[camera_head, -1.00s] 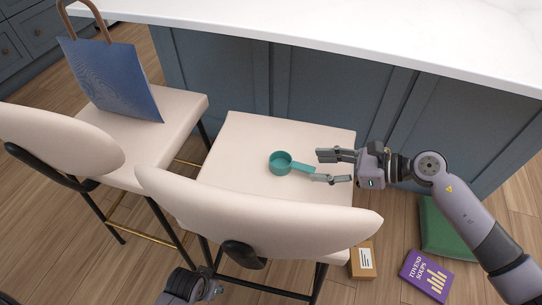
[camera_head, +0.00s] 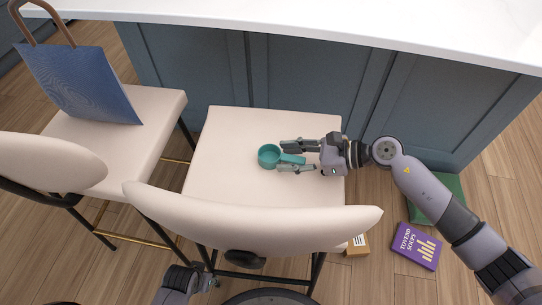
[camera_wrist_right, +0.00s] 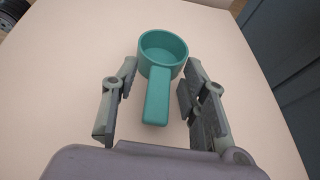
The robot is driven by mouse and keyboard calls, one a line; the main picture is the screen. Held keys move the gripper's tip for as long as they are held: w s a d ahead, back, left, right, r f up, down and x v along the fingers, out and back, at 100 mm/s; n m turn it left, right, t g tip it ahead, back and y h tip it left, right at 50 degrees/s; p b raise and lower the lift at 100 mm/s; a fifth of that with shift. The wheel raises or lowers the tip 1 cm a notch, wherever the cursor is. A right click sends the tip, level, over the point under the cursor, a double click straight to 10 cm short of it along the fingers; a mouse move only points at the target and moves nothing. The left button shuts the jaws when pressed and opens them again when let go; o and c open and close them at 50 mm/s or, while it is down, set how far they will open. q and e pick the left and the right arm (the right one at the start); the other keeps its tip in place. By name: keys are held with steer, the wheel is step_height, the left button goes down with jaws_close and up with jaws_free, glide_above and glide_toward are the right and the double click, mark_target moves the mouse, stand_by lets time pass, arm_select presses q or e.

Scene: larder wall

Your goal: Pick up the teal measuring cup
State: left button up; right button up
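The teal measuring cup (camera_head: 268,156) sits upright on the cream seat (camera_head: 225,125) of the nearer chair. Its handle points right, toward my right gripper (camera_head: 290,157). In the right wrist view the cup (camera_wrist_right: 163,52) is ahead, and its handle lies between the two fingers of the right gripper (camera_wrist_right: 154,98). The fingers are open, with a gap on each side of the handle. My left gripper (camera_head: 209,283) is low at the bottom of the head view, below the chair back; its fingers are too unclear to judge.
The chair back (camera_head: 250,215) rises in front of the seat. A second chair (camera_head: 150,140) at left holds a blue bag (camera_head: 85,85). The island with a white countertop (camera_head: 330,30) stands behind. A purple box (camera_head: 416,246), a cardboard box (camera_head: 357,244) and a green item (camera_head: 452,188) are on the floor.

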jaws_close()
steer(key=shift+r, duration=0.1)
stand_by(0.5)
